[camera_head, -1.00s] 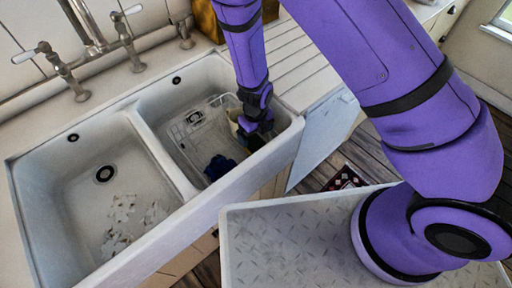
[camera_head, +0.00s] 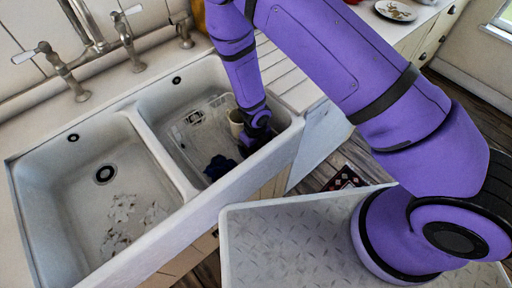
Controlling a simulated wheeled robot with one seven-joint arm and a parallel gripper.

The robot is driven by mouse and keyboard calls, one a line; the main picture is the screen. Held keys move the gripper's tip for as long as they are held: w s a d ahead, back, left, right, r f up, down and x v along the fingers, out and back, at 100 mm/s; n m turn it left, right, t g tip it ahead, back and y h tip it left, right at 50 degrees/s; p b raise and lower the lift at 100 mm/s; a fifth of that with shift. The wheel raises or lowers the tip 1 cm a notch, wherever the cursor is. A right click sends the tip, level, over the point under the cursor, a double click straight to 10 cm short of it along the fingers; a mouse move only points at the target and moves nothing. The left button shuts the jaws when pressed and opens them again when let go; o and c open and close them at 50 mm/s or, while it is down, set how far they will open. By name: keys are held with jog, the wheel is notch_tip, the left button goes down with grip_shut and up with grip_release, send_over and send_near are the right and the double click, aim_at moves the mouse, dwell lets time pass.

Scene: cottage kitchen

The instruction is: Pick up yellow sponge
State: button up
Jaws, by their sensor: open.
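I cannot make out a yellow sponge in this view. My gripper (camera_head: 246,148) is down inside the right basin of the double sink (camera_head: 185,185), near its right wall. It is open; its fingertips are dark and partly hard to see. A cream cup-like thing (camera_head: 236,122) stands just left of and behind the gripper; I cannot tell whether they touch. A dark blue crumpled thing (camera_head: 218,167) lies to the lower left of the gripper. My gripper and wrist hide part of the basin's right side.
A clear or wire tray (camera_head: 185,134) lies in the right basin. The left basin (camera_head: 75,190) holds only pale flecks. Taps (camera_head: 130,45) stand behind the sink. A ribbed drainboard (camera_head: 285,75) lies right of it. A plate (camera_head: 396,11) is on the far counter.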

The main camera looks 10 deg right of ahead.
jog(key=shift+f, duration=0.2)
jog(key=c, duration=1)
notch_tip(320, 180, up, 28)
dwell(0.5)
